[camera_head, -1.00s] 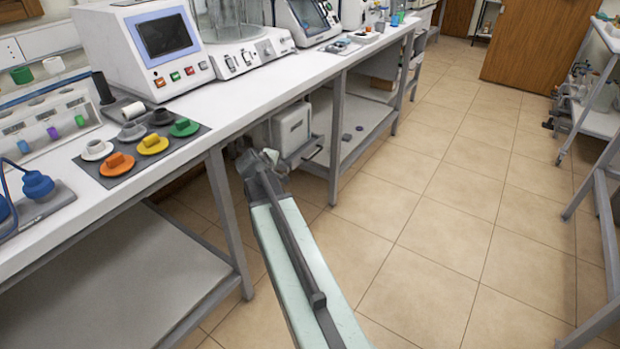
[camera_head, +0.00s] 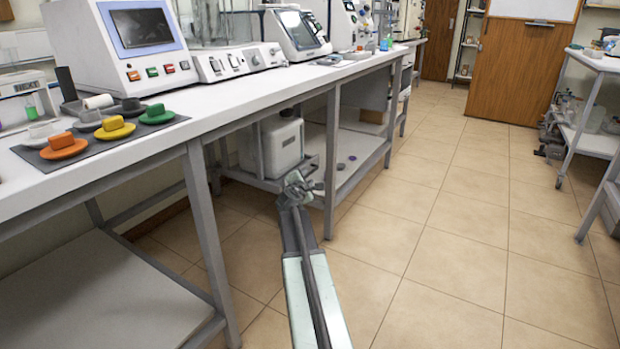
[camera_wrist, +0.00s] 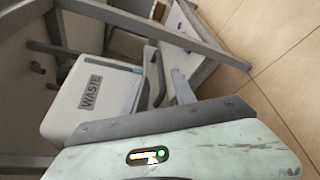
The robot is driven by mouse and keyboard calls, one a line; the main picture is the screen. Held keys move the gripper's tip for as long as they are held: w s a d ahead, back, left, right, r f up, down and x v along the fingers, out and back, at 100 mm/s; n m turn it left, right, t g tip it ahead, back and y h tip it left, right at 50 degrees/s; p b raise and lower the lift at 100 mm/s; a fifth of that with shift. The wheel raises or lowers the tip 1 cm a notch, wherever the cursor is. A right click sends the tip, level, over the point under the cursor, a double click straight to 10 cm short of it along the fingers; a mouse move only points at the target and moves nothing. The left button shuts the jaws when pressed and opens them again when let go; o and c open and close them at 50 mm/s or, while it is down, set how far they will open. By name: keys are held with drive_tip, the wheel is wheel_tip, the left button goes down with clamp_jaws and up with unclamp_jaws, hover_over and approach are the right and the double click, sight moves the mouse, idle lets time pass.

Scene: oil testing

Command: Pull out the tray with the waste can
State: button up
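The white waste can (camera_head: 275,146) stands on a low grey tray (camera_head: 262,184) under the bench, just above the floor. In the wrist view the can (camera_wrist: 120,98) shows a "WASTE" label and lies tilted in the picture. The tray's grey front bar (camera_head: 309,166) sticks out to the right of the can. My gripper (camera_head: 297,188) is low in front of the tray's near side and looks close to it; I cannot tell whether they touch. Nothing is visibly held.
Grey bench legs (camera_head: 211,235) stand left of my arm, and another leg (camera_head: 332,160) stands just right of the tray. A low shelf (camera_head: 350,165) lies beyond. The tiled floor (camera_head: 430,240) to the right is clear. A white trolley (camera_head: 597,143) stands far right.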

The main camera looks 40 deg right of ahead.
sight(309, 174)
drive_tip(key=b+x, duration=0.1)
drive_tip(key=x, duration=0.4)
drive_tip(key=shift+f, duration=0.15)
clamp_jaws()
idle(1.1)
